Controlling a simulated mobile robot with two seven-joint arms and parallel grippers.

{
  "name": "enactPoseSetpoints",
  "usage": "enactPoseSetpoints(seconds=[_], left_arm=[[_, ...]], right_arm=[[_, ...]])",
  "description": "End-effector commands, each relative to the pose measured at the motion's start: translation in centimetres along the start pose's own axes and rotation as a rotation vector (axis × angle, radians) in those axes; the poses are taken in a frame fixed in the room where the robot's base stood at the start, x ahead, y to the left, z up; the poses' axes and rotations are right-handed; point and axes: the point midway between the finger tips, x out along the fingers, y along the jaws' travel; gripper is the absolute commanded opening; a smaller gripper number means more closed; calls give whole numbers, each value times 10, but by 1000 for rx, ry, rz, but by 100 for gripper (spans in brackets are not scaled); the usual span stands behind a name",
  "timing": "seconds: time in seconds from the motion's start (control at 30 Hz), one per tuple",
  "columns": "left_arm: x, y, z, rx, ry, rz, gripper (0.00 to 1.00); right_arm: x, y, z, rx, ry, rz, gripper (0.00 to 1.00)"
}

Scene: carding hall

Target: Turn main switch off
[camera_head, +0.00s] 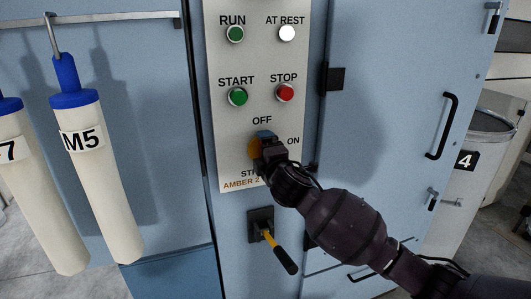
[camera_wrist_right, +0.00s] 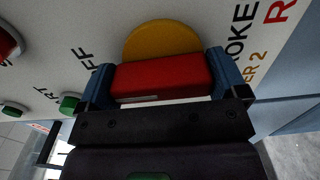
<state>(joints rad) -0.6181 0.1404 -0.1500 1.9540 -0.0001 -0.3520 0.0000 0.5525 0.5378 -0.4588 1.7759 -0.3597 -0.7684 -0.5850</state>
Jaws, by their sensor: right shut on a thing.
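The main switch has a yellow round plate (camera_head: 254,149) on the grey control panel (camera_head: 228,130), with OFF printed above it and ON to its right. My right gripper (camera_head: 267,140) covers most of the switch in the head view. In the right wrist view the red switch handle (camera_wrist_right: 160,76) lies between the two blue fingertips, in front of the yellow plate (camera_wrist_right: 160,40). The gripper is shut on this handle. The handle's exact angle is hidden in the head view. My left gripper is in neither view.
Above the switch are a green START button (camera_head: 238,97), a red STOP button (camera_head: 285,93), a green RUN light (camera_head: 235,34) and a white AT REST light (camera_head: 287,33). A lever with a black grip (camera_head: 284,260) juts out below. White tubes (camera_head: 107,185) hang at left.

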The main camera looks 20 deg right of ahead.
Motion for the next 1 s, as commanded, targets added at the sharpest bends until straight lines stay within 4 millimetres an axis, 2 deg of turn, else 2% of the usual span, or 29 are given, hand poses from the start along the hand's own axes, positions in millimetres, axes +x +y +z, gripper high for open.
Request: enactPoseSetpoints(seconds=[0.27, 0.3, 0.33, 0.67, 0.87, 1.0], left_arm=[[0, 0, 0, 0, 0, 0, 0], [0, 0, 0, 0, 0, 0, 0], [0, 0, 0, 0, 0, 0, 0], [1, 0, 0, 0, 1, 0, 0], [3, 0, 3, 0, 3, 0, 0], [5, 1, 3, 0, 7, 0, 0]], right_arm=[[0, -1, 0, -5, 0, -1, 68], [0, -1, 0, -5, 0, -1, 96], [0, -1, 0, -5, 0, -1, 100], [-4, -1, 0, -3, 1, 0, 100], [-27, -2, 0, -3, 1, 0, 100], [-52, -2, 0, -3, 0, 0, 100]])
